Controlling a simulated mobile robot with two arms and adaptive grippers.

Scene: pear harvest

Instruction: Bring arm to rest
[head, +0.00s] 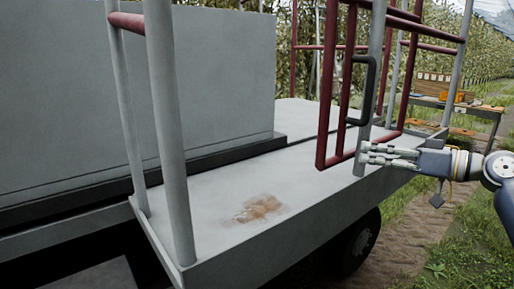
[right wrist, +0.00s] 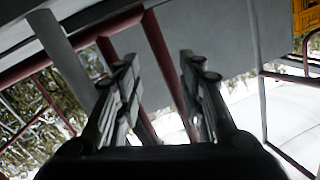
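My right gripper (head: 368,153) reaches in from the right in the head view, its fingers pointing left in front of the grey post and red gate (head: 322,125). In the right wrist view its two fingers (right wrist: 160,66) stand apart with nothing clearly held between them. Red and grey bars (right wrist: 160,50) show beyond the fingers; I cannot tell whether a fingertip touches the post. My left gripper is not in view.
A grey trailer platform (head: 225,215) with a brown stain (head: 257,208) and grey uprights (head: 170,130) fills the left and middle. A tall grey box (head: 140,90) stands on it. A table (head: 462,107) with orange items is at the back right. Grass and a dirt path lie at right.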

